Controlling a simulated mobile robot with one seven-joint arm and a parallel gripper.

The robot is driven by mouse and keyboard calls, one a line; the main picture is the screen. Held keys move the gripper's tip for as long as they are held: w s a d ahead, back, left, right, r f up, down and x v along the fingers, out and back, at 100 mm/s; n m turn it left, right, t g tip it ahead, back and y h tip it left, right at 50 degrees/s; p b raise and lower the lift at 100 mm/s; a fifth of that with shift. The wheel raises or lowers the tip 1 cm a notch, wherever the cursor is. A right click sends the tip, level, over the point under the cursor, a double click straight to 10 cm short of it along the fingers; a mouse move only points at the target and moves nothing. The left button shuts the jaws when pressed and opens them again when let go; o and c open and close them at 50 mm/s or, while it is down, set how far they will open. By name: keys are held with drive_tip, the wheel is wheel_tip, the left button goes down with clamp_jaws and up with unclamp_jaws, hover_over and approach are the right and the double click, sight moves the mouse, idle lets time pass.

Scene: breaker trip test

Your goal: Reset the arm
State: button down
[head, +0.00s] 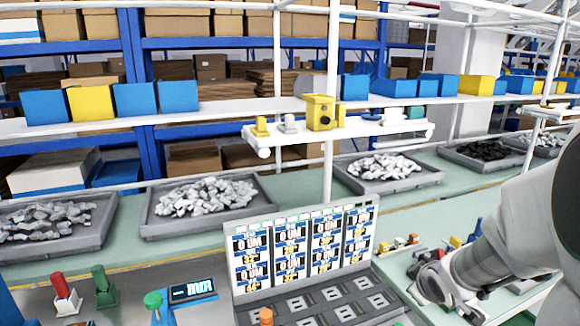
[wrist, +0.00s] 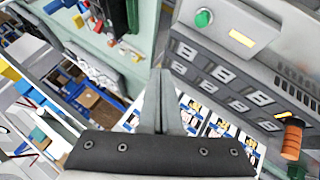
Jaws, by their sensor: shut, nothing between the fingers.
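My arm comes in from the right of the head view, and its dark wrist end is over the bench to the right of the test panel (head: 230,290). In the wrist view my gripper (wrist: 160,75) has its two grey fingers together, with nothing between them.
A red lever (head: 60,286), a green lever (head: 101,282) and a green knob (head: 153,300) beside a small display (head: 192,291) stand at the left front. Grey trays of metal pieces (head: 205,195) line the bench behind. A white post (head: 332,100) rises behind the panel.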

drive_tip(key=s+a+r+m+g, duration=0.1)
drive_tip(key=s+a+r+m, duration=0.1)
drive_tip(key=s, duration=0.5)
drive_tip(key=s+a+r+m+g+y, duration=0.1)
drive_tip(key=s+a+r+m, duration=0.1)
drive_tip(key=s+a+r, duration=0.3)
drive_tip(key=s+a+r+m+g+y, duration=0.1)
drive_tip(key=s+a+r+m, duration=0.1)
drive_tip(key=s+a+r, duration=0.2)
drive_tip(key=s+a, duration=0.3)
drive_tip(key=s, duration=0.2)
drive_tip(key=shift+s+r, duration=0.2)
idle(4.2)
